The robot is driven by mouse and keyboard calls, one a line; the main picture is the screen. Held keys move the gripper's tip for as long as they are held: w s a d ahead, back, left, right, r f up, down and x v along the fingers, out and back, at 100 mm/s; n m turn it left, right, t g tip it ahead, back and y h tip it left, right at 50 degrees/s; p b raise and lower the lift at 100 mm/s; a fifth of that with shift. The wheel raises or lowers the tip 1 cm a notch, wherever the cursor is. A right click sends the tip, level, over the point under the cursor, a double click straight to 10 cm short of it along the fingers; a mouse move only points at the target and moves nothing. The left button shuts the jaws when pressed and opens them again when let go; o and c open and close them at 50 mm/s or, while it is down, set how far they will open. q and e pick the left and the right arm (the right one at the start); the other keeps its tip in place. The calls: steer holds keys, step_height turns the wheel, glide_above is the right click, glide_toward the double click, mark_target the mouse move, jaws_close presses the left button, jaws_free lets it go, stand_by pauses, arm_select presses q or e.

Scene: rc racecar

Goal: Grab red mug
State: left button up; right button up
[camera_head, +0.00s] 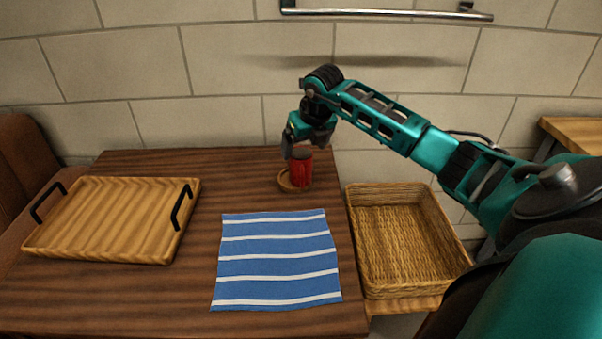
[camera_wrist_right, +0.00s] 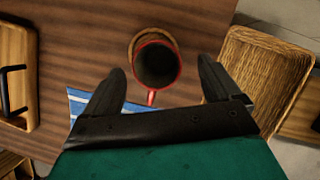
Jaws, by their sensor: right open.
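The red mug (camera_head: 301,170) stands upright at the back right of the dark wooden table, on or against a small round wooden coaster (camera_head: 284,183). My right gripper (camera_head: 303,149) is just above the mug, pointing down. In the right wrist view the mug (camera_wrist_right: 157,66) shows from above with its dark inside and its handle towards the gripper. The open fingers of my right gripper (camera_wrist_right: 162,82) lie to either side of the mug's near part and handle, with nothing between them gripped. The coaster (camera_wrist_right: 146,36) peeks out beyond the mug. My left gripper is not in view.
A blue and white striped cloth (camera_head: 277,260) lies in front of the mug. A wooden tray with black handles (camera_head: 110,218) is on the left. A wicker basket (camera_head: 405,235) stands right of the table's edge. A tiled wall (camera_head: 220,70) rises behind.

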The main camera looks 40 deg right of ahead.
steer(key=x, duration=0.1)
steer(key=b+x, duration=0.1)
steer(key=x, duration=0.3)
steer(key=shift+s+a+f+b, duration=0.1)
steer(key=shift+a+f+b, duration=0.15)
steer(key=shift+b, duration=0.1)
steer(key=c, duration=1.2)
